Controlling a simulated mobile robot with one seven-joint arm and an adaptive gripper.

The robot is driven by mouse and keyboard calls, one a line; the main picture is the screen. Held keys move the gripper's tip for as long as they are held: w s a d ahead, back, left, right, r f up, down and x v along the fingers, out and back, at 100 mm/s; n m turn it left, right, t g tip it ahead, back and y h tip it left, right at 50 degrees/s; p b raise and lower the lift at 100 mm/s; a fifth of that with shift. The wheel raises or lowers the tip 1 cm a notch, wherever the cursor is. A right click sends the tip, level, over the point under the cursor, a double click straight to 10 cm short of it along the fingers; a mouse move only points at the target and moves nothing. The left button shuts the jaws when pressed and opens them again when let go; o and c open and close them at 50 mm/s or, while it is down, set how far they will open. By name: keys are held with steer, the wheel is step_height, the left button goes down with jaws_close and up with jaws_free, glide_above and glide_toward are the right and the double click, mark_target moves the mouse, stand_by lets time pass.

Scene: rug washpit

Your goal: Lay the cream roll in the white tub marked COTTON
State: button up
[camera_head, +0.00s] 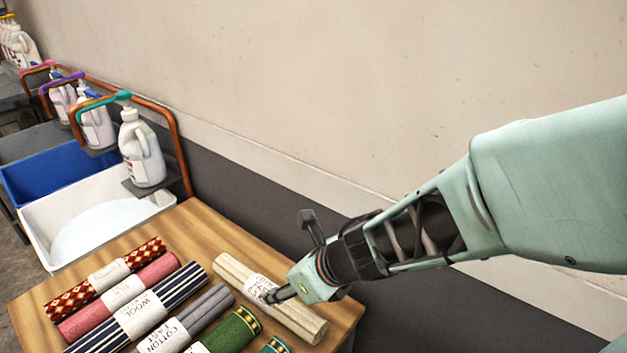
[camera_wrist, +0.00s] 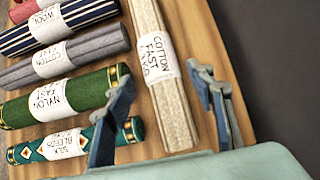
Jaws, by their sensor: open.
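The cream roll (camera_head: 307,323) lies on the wooden table near its right edge, with a white paper band around its middle. In the wrist view the cream roll (camera_wrist: 176,118) runs between my two fingers, and its band reads "COTTON FAST" with a further line. My gripper (camera_head: 276,296) is open over the roll's band; it also shows in the wrist view (camera_wrist: 160,72). I cannot tell how far the fingertips are above the roll. The white tub (camera_head: 38,238) stands beyond the table at the left; no marking on it is readable.
Other banded rolls lie left of the cream one, among them a grey roll (camera_head: 207,308) and a green roll (camera_head: 232,333). A blue tub (camera_head: 62,164) stands behind the white one. A white jug (camera_head: 142,150) and copper pipe (camera_head: 180,150) rise beside the tub. The wall is behind.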

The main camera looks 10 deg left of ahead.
steer(key=shift+s+a+f, duration=0.15)
steer(key=shift+a+f, duration=0.1)
steer(key=shift+f, duration=0.15)
steer(key=b+x, duration=0.2)
steer(key=x, duration=0.1)
steer(key=shift+a+f, duration=0.2)
steer(key=shift+f, duration=0.2)
steer(key=b+x, duration=0.3)
steer(key=x, duration=0.3)
steer(key=shift+f+b, duration=0.2)
steer(key=shift+b, duration=0.2)
steer(key=shift+c, duration=0.3)
steer(key=shift+w+r, duration=0.1)
steer(key=shift+w, duration=0.1)
steer(key=c, duration=1.3)
